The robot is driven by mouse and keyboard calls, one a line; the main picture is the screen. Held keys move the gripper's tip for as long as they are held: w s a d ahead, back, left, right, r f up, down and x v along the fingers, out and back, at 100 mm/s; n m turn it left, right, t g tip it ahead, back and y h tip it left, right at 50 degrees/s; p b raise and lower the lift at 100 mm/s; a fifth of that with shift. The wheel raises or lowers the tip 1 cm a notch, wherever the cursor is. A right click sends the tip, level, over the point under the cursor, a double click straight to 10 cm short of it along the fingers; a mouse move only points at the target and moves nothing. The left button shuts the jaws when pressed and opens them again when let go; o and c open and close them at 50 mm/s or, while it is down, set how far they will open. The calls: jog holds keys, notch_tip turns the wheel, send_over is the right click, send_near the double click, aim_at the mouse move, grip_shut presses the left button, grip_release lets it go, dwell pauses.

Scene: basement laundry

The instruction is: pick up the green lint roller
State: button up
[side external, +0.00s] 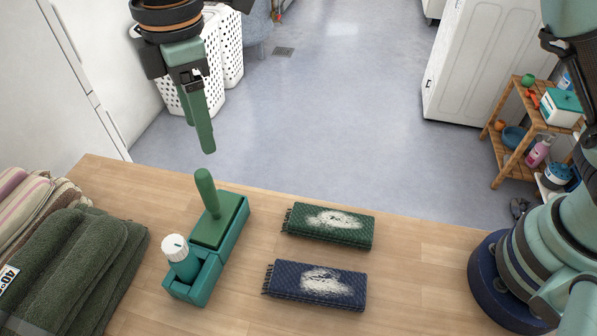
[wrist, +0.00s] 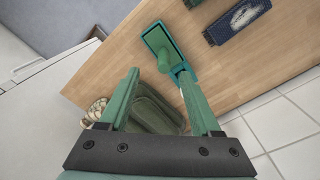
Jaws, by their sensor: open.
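The green lint roller (side external: 207,192) stands with its handle up and its wide green head down in a teal holder (side external: 243,215) on the wooden table. In the wrist view, the roller (wrist: 166,58) shows ahead of the fingertips, with the holder (wrist: 147,27) around it. My gripper (side external: 202,140) is open and empty, above the handle and apart from it. In the wrist view my gripper (wrist: 158,72) has its two green fingers spread wide. The roller's lower part is hidden inside the holder.
A white-capped teal bottle (side external: 179,255) sits in the holder's front part. Folded towels (side external: 75,265) lie to the left. A green cloth (side external: 345,229) and a navy cloth (side external: 315,285), both with white lint, lie to the right. The table between them and the holder is clear.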

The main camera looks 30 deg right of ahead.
aim_at(199, 174)
jog(key=shift+s+a+f+n, duration=0.25)
jog(key=shift+a+f, duration=0.1)
jog(key=shift+a, duration=0.2)
jog(key=shift+s+a+f+n, duration=0.25)
jog(key=shift+a+f, duration=0.1)
jog(key=shift+a, duration=0.15)
notch_tip(199, 174, down, 6)
jog(key=shift+f, duration=0.25)
jog(key=shift+w+d+f, duration=0.15)
jog(key=shift+f, duration=2.6)
grip_shut()
